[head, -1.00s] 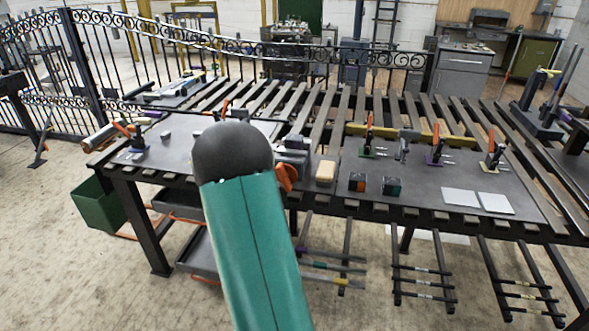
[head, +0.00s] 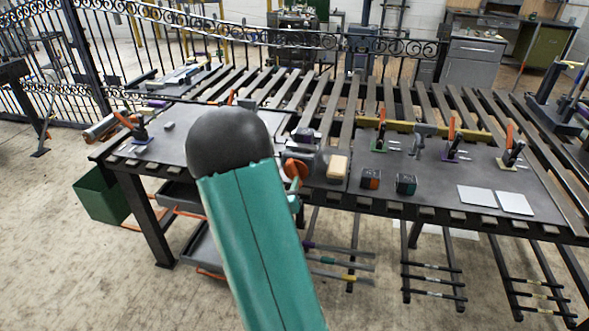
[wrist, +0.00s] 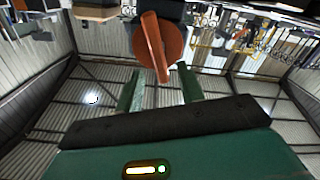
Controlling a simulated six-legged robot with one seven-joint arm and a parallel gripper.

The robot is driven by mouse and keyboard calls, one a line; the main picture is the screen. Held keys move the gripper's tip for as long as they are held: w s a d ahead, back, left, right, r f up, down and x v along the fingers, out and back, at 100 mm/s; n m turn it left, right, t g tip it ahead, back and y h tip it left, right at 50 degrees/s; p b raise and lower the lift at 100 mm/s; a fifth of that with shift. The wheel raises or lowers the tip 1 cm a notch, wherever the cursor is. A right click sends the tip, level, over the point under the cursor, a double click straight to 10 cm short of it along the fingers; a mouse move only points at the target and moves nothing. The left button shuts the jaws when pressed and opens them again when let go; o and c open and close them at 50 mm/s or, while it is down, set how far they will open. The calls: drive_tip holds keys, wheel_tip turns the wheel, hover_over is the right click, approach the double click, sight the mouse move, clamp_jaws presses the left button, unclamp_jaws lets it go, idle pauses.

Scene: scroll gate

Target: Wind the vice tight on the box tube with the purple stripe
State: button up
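An orange winding handle (head: 297,168) shows just right of my arm in the head view, at the front of a dark vice (head: 325,160) by the table's front edge. A small dark purple-tinted block (head: 305,135) shows above it; I cannot tell if this is the striped tube. In the wrist view the orange handle (wrist: 152,42) is a disc with a raised bar. My gripper (wrist: 160,72) has its two green fingers apart, and the bar's lower end shows between them. I cannot tell if they touch it. My arm hides part of the table in the head view.
Clamps with orange handles stand farther right, near two pale plates (head: 495,199). Striped bars (head: 335,262) rest on a rack below.

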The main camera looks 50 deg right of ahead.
sight(292, 175)
drive_tip(key=x, duration=0.8)
drive_tip(key=shift+s, duration=0.15)
clamp_jaws()
